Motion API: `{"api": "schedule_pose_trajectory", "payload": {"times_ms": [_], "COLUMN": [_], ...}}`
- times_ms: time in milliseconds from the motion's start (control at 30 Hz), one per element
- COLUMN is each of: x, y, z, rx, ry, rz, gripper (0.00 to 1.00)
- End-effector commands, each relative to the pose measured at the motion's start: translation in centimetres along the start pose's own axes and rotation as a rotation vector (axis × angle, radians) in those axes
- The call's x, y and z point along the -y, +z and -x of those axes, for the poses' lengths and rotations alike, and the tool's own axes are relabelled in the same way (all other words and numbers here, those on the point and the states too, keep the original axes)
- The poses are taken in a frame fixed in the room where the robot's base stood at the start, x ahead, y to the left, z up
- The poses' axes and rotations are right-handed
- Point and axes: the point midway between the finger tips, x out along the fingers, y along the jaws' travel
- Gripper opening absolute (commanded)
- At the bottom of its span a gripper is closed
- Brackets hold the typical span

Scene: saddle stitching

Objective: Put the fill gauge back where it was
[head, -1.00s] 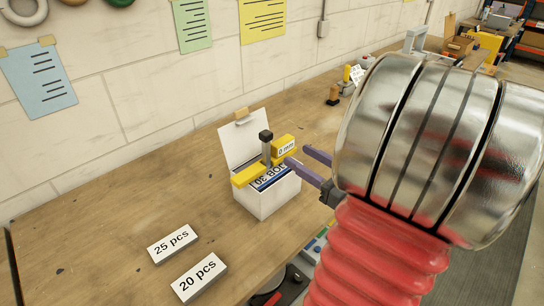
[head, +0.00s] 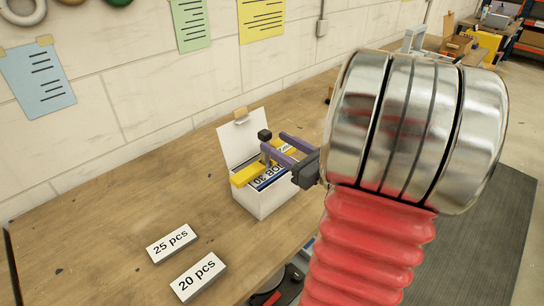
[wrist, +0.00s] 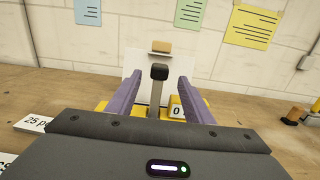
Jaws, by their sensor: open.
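The fill gauge is a yellow bar (head: 245,176) with a grey post and a black knob (head: 264,135). It lies across the top of an open white box (head: 262,203) that holds printed items. My gripper (head: 274,142) is open, with its two purple fingers reaching over the box at the post. In the wrist view the post and black knob (wrist: 158,73) stand between the two fingers (wrist: 157,100), with a gap on each side. A yellow block marked 0 (wrist: 176,107) shows beside the right finger. My fingers hide part of the gauge in the head view.
Two label blocks, 25 pcs (head: 171,243) and 20 pcs (head: 198,277), lie on the wooden bench in front left of the box. The raised white lid (head: 243,140) stands behind the box near the wall. The bench's left part is clear.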

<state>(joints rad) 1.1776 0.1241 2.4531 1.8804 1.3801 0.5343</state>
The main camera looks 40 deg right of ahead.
Motion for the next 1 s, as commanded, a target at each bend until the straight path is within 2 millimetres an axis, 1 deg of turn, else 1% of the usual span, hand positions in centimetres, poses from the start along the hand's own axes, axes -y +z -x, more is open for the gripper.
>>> {"api": "schedule_pose_trajectory", "payload": {"times_ms": [100, 433, 567, 667, 900, 1000], "x": [0.0, 0.0, -0.1, -0.1, -0.2, -0.1], "y": [0.0, 0.0, 0.0, 0.0, -0.1, 0.0], "z": [-0.6, -0.7, -1.1, -1.9, -4.7, -5.5], "rx": [0.0, 0.0, 0.0, 0.0, -0.001, 0.0], "ry": [0.0, -0.001, 0.0, 0.001, 0.002, 0.0], "rz": [0.0, 0.0, 0.0, 0.0, 0.0, 0.0], "gripper": [0.47, 0.47, 0.47, 0.47, 0.47, 0.47]}}
